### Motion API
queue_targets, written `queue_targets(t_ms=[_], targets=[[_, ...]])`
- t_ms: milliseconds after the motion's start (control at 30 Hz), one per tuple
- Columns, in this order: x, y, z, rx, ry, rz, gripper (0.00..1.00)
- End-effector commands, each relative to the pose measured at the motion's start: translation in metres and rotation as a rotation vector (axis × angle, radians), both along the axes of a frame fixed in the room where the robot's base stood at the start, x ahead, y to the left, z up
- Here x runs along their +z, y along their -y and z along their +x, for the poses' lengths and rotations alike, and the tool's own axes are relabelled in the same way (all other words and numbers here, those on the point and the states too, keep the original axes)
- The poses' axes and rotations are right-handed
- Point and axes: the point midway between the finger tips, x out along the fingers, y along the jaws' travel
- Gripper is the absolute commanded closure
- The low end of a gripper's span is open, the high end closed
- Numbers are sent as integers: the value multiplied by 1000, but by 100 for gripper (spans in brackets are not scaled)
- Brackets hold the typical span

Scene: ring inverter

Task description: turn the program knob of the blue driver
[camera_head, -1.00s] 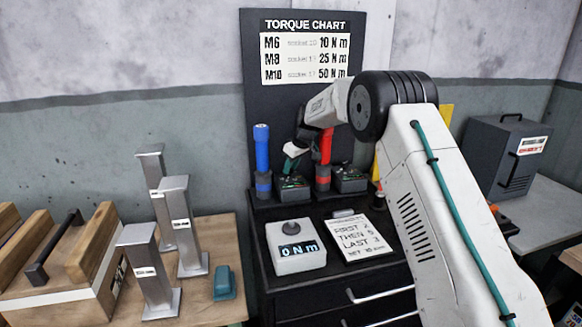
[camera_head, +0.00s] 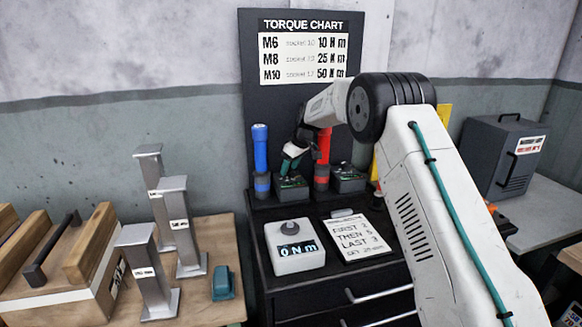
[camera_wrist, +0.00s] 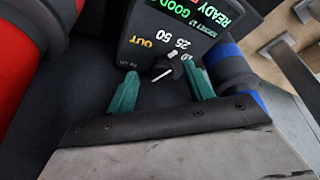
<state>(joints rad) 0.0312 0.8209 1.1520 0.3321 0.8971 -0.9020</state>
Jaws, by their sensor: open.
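The blue driver (camera_head: 261,150) stands upright in the rack on the black cabinet. Its blue body shows at the right of the wrist view (camera_wrist: 228,62). A dark control box (camera_head: 291,188) sits beside it. In the wrist view the box (camera_wrist: 135,45) appears upside down, with lit READY and GOOD text and marks 25, 50 and OUT. Its program knob (camera_wrist: 163,69) has a white pointer line. My gripper (camera_wrist: 162,74) is open, with teal fingers on either side of the knob. I cannot tell whether they touch it.
A red driver (camera_head: 323,155) stands close to the right of the box, with a second box (camera_head: 348,180) beyond. A white meter reading 0 Nm (camera_head: 295,258) and a note (camera_head: 357,238) lie in front. The torque chart panel (camera_head: 303,100) rises behind.

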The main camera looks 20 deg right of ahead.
Motion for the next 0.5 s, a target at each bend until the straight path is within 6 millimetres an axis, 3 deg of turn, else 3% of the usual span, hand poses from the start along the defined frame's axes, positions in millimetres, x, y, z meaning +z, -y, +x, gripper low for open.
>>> queue_targets(t_ms=[167,367,500], targets=[[9,0,1,0,3,0,48],[39,1,0,-1,2,-1,48],[39,1,-23,-1,0,0,48]])
